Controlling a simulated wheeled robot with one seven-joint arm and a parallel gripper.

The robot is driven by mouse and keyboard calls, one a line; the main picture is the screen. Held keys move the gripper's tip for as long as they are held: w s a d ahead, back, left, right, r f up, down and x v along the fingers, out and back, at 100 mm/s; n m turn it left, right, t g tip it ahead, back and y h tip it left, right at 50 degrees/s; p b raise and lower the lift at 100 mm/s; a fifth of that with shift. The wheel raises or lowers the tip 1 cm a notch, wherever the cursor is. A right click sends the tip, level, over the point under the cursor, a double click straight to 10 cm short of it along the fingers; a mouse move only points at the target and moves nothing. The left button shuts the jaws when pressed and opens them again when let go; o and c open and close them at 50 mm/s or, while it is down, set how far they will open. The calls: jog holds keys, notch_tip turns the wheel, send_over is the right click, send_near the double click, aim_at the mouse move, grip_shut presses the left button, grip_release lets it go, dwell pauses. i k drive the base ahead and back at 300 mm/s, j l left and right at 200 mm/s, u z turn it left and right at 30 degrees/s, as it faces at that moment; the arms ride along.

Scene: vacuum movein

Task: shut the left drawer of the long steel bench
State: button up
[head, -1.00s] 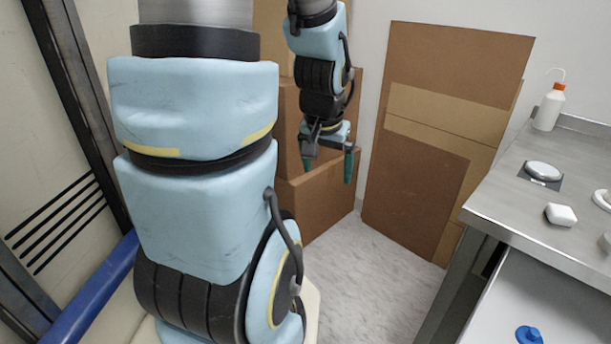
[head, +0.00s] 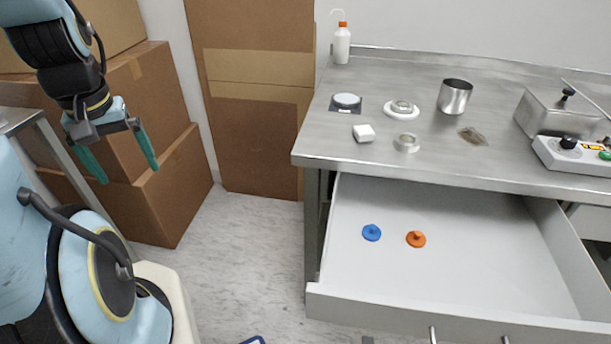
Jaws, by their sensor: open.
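The left drawer (head: 462,318) of the long steel bench (head: 424,172) stands pulled far out, its white inside showing. A blue knobbed disc (head: 371,232) and an orange knobbed disc (head: 416,239) lie in it. Two metal handle posts show on its front at the bottom edge of the picture; the lower front is cut off. My gripper (head: 121,166) hangs at the upper left, its green fingers apart and empty. It is well to the left of the drawer, in front of the cardboard boxes, touching neither the drawer nor the bench.
On the bench stand a wash bottle (head: 341,44), a steel cup (head: 454,96), a lidded metal box (head: 558,110) and small items. Cardboard boxes (head: 170,195) and a leaning cardboard sheet (head: 259,140) stand at left and back.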

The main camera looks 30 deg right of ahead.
aim_at(491, 266)
jog(key=j+z, duration=0.1)
jog(key=z, duration=0.3)
jog(key=i+j+z, duration=0.1)
jog(key=z, duration=0.35)
jog(key=j+z, duration=0.1)
jog(key=z, duration=0.3)
jog(key=j+z, duration=0.1)
jog(key=z, duration=0.35)
